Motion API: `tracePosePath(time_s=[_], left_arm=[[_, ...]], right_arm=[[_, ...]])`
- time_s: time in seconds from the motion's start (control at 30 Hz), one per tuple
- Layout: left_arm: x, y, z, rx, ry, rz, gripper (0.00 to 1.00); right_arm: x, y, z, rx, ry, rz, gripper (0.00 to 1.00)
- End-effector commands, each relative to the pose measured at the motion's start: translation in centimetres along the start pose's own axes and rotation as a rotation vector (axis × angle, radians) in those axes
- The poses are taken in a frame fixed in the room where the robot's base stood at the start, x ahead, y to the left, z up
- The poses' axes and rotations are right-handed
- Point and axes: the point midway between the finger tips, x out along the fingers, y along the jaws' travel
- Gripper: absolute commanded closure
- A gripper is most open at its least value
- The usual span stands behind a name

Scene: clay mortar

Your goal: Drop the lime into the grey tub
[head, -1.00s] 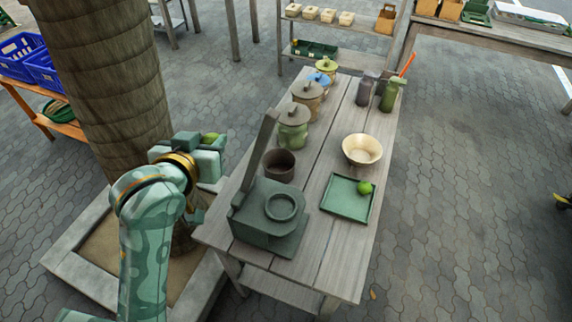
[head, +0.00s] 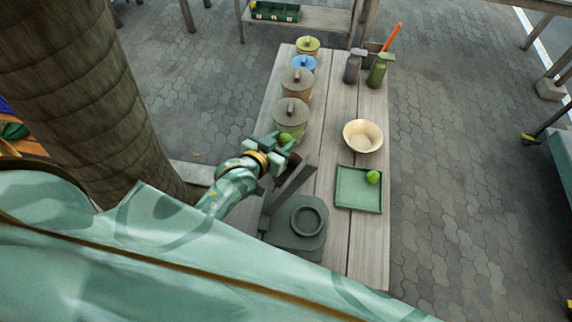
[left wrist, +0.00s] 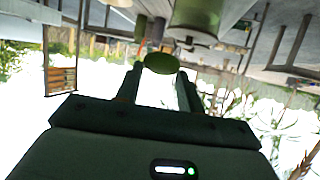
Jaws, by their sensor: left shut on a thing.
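My left gripper (head: 284,142) is shut on a green lime (head: 286,138). It holds the lime in front of the green jar with the grey lid. The left wrist view shows the lime (left wrist: 161,63) between the two fingertips (left wrist: 160,72). The grey tub is hidden or nearly hidden in the head view behind my left gripper and the press's lever, so I cannot point to it surely. A second lime (head: 373,177) lies on the green square tray (head: 350,203). My right gripper is not in view.
A dark green press (head: 300,235) with a raised lever (head: 293,184) stands close to my left wrist. Lidded jars (head: 297,85) line the table's left side. A cream bowl (head: 362,136) and bottles (head: 380,70) stand to the right. The table's near right part is clear.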

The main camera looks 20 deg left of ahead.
Motion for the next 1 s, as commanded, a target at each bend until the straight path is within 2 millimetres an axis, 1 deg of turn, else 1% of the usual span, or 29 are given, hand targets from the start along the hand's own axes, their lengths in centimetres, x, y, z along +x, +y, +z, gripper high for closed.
tracePosePath(time_s=[0.03, 0.1, 0.27, 0.37, 0.6, 0.7, 0.83, 1.0], left_arm=[[-0.3, -0.3, 0.5, 0.0, -0.001, -0.004, 0.88], [-0.4, -0.6, 1.3, 0.0, 0.0, -0.009, 0.88], [-0.1, -0.7, 2.5, 0.0, 0.004, -0.012, 0.88], [0.3, -0.7, 3.4, -0.001, 0.004, -0.012, 0.88], [1.4, -0.7, 6.2, -0.001, 0.002, -0.012, 0.88], [1.8, -0.7, 7.0, -0.002, 0.003, -0.012, 0.88], [2.0, -0.7, 7.4, -0.002, 0.004, -0.012, 0.88], [1.9, -0.7, 7.2, -0.002, 0.005, -0.012, 0.88]], right_arm=[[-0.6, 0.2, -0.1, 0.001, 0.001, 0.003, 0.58], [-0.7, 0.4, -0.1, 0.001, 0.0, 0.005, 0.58], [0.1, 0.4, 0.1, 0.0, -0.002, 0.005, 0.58], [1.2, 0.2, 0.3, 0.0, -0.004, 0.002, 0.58], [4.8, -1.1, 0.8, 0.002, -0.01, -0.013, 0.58], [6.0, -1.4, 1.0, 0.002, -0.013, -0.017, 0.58], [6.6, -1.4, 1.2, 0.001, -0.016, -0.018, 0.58], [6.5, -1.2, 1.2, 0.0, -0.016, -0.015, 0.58]])
